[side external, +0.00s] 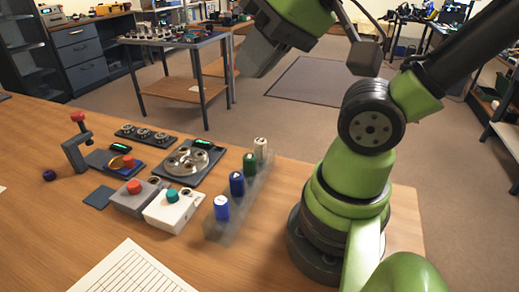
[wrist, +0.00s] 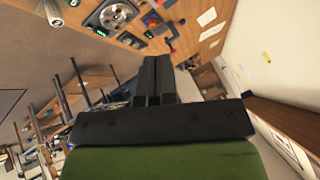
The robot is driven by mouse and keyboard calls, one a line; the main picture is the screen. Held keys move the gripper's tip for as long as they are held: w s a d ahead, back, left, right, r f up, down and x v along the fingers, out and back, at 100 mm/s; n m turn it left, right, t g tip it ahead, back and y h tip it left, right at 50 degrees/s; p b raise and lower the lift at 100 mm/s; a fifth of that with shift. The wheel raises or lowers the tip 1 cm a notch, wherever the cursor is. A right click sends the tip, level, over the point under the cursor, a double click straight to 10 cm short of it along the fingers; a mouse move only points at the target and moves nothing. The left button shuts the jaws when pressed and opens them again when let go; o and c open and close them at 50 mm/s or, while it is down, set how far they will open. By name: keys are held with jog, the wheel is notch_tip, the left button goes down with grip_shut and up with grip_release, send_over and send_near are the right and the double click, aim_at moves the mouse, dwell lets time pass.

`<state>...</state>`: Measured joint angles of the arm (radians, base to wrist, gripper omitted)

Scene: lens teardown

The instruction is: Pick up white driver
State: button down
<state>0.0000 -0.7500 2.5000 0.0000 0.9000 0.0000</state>
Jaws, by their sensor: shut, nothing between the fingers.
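The white driver (side external: 261,149) stands upright at the far end of a narrow grey rack (side external: 238,213) on the wooden table in the side view. A green driver (side external: 249,164), a dark blue driver (side external: 237,185) and a blue driver (side external: 221,207) stand in the same rack, nearer the camera. My gripper (side external: 250,70) hangs well above the table, at the top of the side view, apart from the drivers. In the wrist view my gripper (wrist: 158,62) has its dark fingers together with nothing held. A pale cap at that view's upper left looks like the white driver (wrist: 53,12).
Left of the rack are a white box with a teal knob (side external: 173,207), a grey box with a red knob (side external: 137,195) and a round-part tray (side external: 189,163).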

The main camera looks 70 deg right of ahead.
jog(key=c, duration=0.7)
grip_release()
jog(key=shift+c, duration=0.2)
jog(key=n+g+h, duration=0.1)
jog(key=g+h, duration=0.1)
jog(key=g, duration=0.5)
send_over(261, 140)
jog(key=f, duration=1.6)
jog(key=shift+a, duration=0.35)
jog(key=shift+d+f, duration=0.1)
jog(key=shift+f, duration=0.35)
jog(key=shift+s+d+f, duration=0.1)
jog(key=shift+f, duration=2.3)
jog(key=shift+d+f, duration=0.1)
jog(key=shift+f, duration=2.25)
